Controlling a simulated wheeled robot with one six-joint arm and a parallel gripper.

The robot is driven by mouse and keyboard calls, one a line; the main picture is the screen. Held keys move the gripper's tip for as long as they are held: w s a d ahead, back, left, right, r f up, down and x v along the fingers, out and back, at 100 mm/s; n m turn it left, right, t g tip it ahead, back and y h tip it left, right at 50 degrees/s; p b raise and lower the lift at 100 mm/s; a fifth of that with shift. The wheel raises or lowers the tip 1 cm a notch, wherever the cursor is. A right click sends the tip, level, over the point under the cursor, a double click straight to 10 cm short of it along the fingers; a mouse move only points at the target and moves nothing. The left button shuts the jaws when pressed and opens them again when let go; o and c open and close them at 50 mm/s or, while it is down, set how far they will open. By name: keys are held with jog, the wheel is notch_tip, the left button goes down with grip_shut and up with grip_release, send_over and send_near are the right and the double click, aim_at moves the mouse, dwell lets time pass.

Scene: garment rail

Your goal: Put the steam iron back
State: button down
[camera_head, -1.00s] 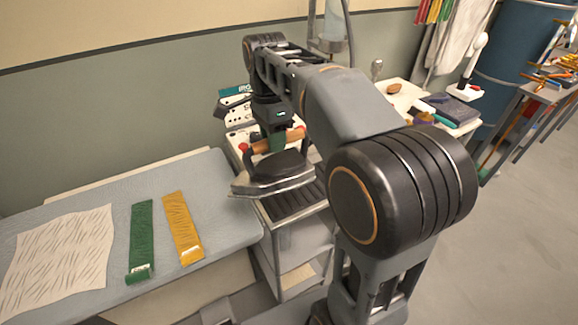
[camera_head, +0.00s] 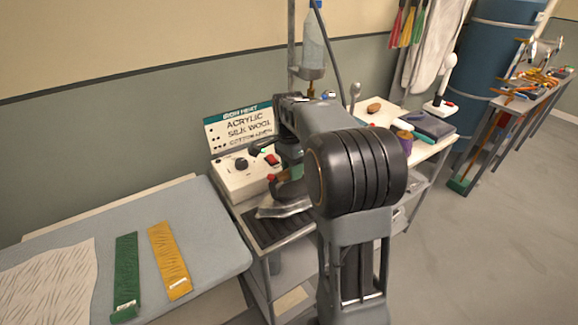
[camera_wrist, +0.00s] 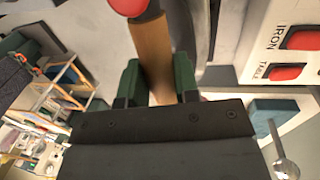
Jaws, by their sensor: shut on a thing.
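The steam iron (camera_head: 283,208) has a grey metal body and is mostly hidden behind my arm in the head view. It is over or on the dark ribbed rest (camera_head: 262,232) on the trolley; I cannot tell whether it touches. In the wrist view my gripper (camera_wrist: 158,85) is shut on the iron's wooden handle (camera_wrist: 151,50), with a green finger on each side. A red knob (camera_wrist: 129,6) sits at the handle's end. The white control box (camera_head: 240,178) stands just behind the rest and also shows in the wrist view (camera_wrist: 262,60).
The ironing table (camera_head: 215,235) at the left holds a pale cloth (camera_head: 50,278), a green strip (camera_head: 126,272) and a yellow strip (camera_head: 169,262). A bottle (camera_head: 313,45) hangs above. A white side table (camera_head: 388,118) with small items is at the right.

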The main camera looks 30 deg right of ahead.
aim_at(292, 185)
jog(key=shift+w+d+f, duration=0.1)
jog(key=shift+d+f, duration=0.15)
jog(key=shift+f, duration=0.45)
jog(key=shift+w+d+f, duration=0.1)
jog(key=shift+d+f, duration=0.1)
jog(key=shift+f, duration=1.1)
jog(key=c, duration=0.8)
grip_release()
jog(key=shift+s+a+f, duration=0.1)
jog(key=shift+f, duration=0.05)
jog(key=shift+c, duration=0.2)
